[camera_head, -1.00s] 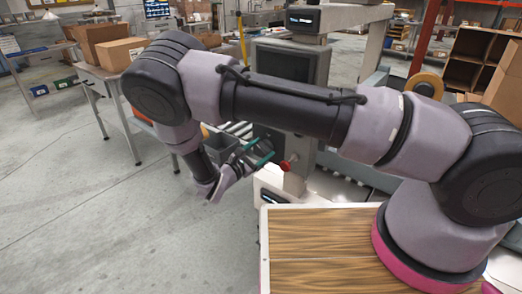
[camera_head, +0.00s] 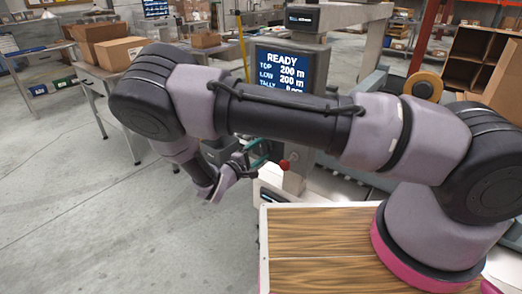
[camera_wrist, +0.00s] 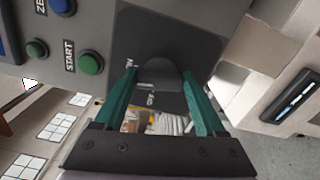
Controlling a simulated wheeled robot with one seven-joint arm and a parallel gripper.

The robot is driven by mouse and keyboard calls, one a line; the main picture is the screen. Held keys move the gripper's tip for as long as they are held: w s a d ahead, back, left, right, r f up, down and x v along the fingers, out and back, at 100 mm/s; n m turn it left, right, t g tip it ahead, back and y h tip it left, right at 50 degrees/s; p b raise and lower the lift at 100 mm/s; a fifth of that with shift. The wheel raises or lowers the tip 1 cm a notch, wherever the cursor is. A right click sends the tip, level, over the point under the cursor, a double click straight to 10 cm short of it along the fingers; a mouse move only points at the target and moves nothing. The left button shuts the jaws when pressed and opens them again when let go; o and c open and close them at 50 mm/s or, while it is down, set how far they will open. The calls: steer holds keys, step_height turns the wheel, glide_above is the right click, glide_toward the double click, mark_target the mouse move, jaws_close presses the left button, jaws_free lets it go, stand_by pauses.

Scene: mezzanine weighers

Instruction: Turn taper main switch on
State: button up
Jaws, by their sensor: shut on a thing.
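The taper's main switch is a dark rounded knob (camera_wrist: 160,78) on a black plate (camera_wrist: 150,30) in the wrist view. My gripper (camera_wrist: 159,73) has its teal fingers on either side of the knob and is shut on it. Small white lettering beside the knob is too blurred to read. In the head view my gripper (camera_head: 254,156) is at the machine's side, and my arm hides the knob. The taper's screen (camera_head: 288,68) is lit and reads READY, TOP 200 m, LOW 200 m and a TALLY line.
A red knob (camera_head: 284,165) stands near my gripper. Cardboard boxes (camera_head: 118,52) lie on a table; the floor at left is clear.

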steer(key=shift+m, duration=1.1)
steer(key=shift+f, duration=0.1)
steer(key=o, duration=1.3)
steer(key=shift+s, duration=0.1)
steer(key=v, duration=1)
steer(key=shift+s+a, duration=0.25)
